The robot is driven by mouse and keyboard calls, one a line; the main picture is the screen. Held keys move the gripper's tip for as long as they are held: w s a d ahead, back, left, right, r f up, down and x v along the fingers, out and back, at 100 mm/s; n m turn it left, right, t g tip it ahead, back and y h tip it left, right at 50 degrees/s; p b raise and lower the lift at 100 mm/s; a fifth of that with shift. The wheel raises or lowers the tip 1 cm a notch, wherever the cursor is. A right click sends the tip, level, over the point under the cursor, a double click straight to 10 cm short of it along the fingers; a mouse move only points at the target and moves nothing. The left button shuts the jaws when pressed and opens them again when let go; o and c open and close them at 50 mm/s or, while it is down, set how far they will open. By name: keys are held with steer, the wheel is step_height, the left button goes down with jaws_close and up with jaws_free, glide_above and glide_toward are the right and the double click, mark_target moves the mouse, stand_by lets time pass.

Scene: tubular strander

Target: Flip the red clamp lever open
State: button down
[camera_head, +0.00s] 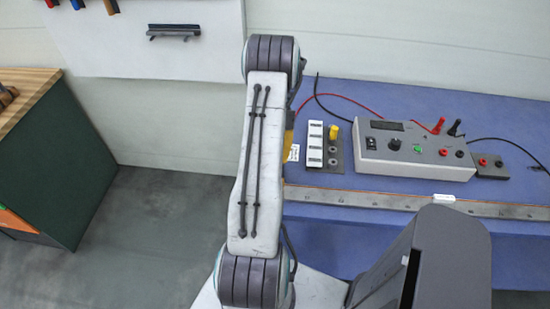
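I cannot make out a clear red clamp lever in the head view. The red parts I see are a small upright red plug (438,126) behind the grey instrument box (415,150), a red wire (360,100), and small red sockets on the box and on the small grey block (490,165) to its right. My arm stands upright across the middle of the picture and hides part of the blue bench (330,225). My gripper does not show; it is hidden behind the arm or out of frame.
A panel with a yellow knob (334,132) and white labels stands left of the box. A metal rail (390,200) runs along the bench. A green cabinet (60,165) with a wooden top stands at left. Tools hang on a white wall board (160,55). Floor between is clear.

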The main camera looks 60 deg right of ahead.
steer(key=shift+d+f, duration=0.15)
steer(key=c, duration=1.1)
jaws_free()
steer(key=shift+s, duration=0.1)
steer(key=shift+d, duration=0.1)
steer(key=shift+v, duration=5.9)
